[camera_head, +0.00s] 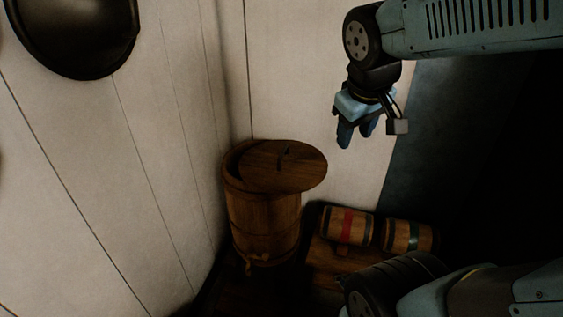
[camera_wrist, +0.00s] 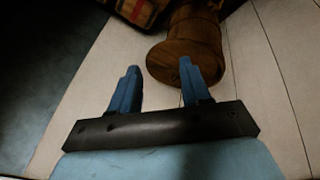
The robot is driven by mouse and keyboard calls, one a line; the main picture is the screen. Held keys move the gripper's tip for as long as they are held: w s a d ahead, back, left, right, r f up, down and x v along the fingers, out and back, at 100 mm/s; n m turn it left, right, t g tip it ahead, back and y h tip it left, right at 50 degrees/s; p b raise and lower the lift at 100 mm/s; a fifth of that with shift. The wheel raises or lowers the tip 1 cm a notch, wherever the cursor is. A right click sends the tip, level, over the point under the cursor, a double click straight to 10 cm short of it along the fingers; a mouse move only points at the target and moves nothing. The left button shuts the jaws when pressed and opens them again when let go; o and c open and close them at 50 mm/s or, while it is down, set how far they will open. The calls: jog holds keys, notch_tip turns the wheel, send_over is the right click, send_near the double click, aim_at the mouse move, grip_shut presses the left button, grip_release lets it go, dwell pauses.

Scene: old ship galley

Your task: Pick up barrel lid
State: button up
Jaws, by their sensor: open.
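My gripper (camera_head: 357,139) is open and empty, up and to the right of the lid, fingers pointing down. In the wrist view my gripper (camera_wrist: 158,84) has its two blue fingers apart. The lid (camera_wrist: 182,58) shows there beyond the right finger, which hides part of it.
Two small kegs, one with a red band (camera_head: 346,226) and one with a green band (camera_head: 408,236), lie right of the barrel. Pale panelled walls (camera_head: 130,190) stand close behind and left of it. A dark round pan-like object (camera_head: 75,35) hangs on the left wall.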

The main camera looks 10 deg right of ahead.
jog(key=w+d+f+n+g+h, duration=0.1)
jog(key=w+d+f+n+h, duration=0.15)
jog(key=w+f+n, duration=0.35)
jog(key=n+t+h, duration=0.3)
jog(key=n+t, duration=0.4)
jog(key=n, duration=1.7)
send_over(279, 167)
jog(key=s+a, duration=0.5)
jog(key=s, duration=0.1)
notch_tip(279, 167, down, 15)
jog(key=x, duration=1.4)
jog(key=shift+w+a+f, duration=0.1)
jog(key=shift+w+f, duration=0.05)
jog(key=shift+c, duration=0.2)
grip_shut()
